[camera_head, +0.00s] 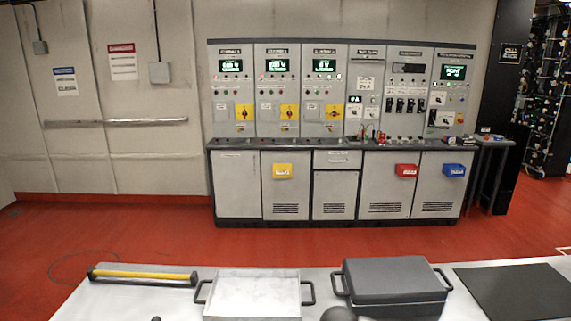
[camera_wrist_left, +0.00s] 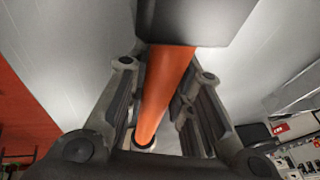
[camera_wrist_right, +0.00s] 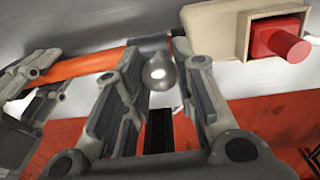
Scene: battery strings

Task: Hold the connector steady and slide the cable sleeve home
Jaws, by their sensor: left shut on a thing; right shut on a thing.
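In the left wrist view, an orange cable sleeve (camera_wrist_left: 165,90) runs between the fingers of my left gripper (camera_wrist_left: 165,80), which is shut on it. A dark grey block (camera_wrist_left: 195,18) covers the sleeve's far end. In the right wrist view, the orange length (camera_wrist_right: 85,68) comes from the left and meets a grey metal connector piece (camera_wrist_right: 158,68) with a rounded end. My right gripper (camera_wrist_right: 170,65) is shut on this grey piece. Whether the sleeve and connector are fully joined cannot be told. Neither the sleeve nor the connector is clear in the head view.
A red terminal (camera_wrist_right: 280,45) on a beige housing is right of my right gripper. The head view shows a yellow tube (camera_head: 143,275), pale tray (camera_head: 252,274), dark lidded case (camera_head: 390,275) and black mat (camera_head: 515,292) on the table. Control cabinets (camera_head: 340,185) stand beyond open red floor.

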